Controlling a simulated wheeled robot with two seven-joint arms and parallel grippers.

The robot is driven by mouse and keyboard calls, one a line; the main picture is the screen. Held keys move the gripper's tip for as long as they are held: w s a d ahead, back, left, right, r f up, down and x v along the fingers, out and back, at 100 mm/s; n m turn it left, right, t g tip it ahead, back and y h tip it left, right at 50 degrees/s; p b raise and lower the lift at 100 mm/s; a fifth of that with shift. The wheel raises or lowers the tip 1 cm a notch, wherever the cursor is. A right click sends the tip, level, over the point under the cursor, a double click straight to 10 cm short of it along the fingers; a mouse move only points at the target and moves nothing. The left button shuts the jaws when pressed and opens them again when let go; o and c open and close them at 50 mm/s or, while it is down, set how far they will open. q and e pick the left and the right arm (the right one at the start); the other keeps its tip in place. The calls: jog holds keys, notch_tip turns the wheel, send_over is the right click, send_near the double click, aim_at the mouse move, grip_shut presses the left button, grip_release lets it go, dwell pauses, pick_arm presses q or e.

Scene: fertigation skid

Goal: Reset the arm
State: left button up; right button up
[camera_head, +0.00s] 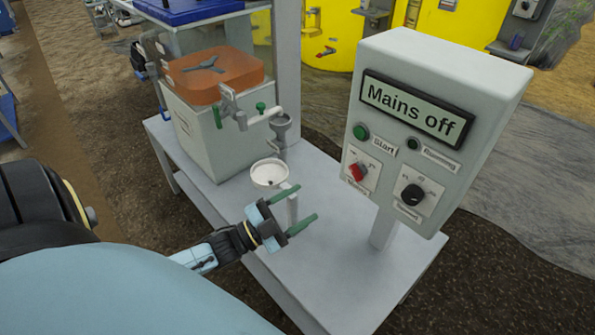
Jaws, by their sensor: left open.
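My left gripper (307,208) is over the front part of the grey table, with its two green fingers apart and nothing between them. It is just in front of a small white round dish (269,173) on a post and to the left of the control box. The control box (450,95) has a display (417,108) that reads "Mains off". My right gripper is not in view.
A grey-white tank (213,135) with an orange lid (212,73) stands at the back left of the table (345,275). Taps and a green-handled valve (260,107) stick out from it towards the dish. A yellow tank (340,35) is behind. The table's front right part is bare.

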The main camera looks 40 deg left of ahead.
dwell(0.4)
pick_arm(q)
jog(key=s+a+f+n+g+y, duration=0.1)
jog(key=s+f+n+g+y, duration=0.25)
jog(key=f, duration=0.95)
jog(key=s+a+f+n+g+y, duration=0.1)
jog(key=s+f+n+g+y, duration=0.25)
jog(key=f, duration=0.95)
jog(key=s+d+f+n+g, duration=0.1)
jog(key=s+d+f+g, duration=0.1)
jog(key=s+f, duration=0.4)
jog(key=s+d+f+n+g+y, duration=0.1)
jog(key=s+f+g, duration=0.4)
jog(key=s, duration=0.7)
jog(key=s+d+f+n+g, duration=0.2)
jog(key=s+f, duration=0.4)
jog(key=s, duration=0.4)
jog(key=shift+d+f+g+y, duration=0.35)
jog(key=shift+d+g, duration=0.4)
jog(key=shift+g, duration=0.45)
jog(key=shift+s, duration=0.1)
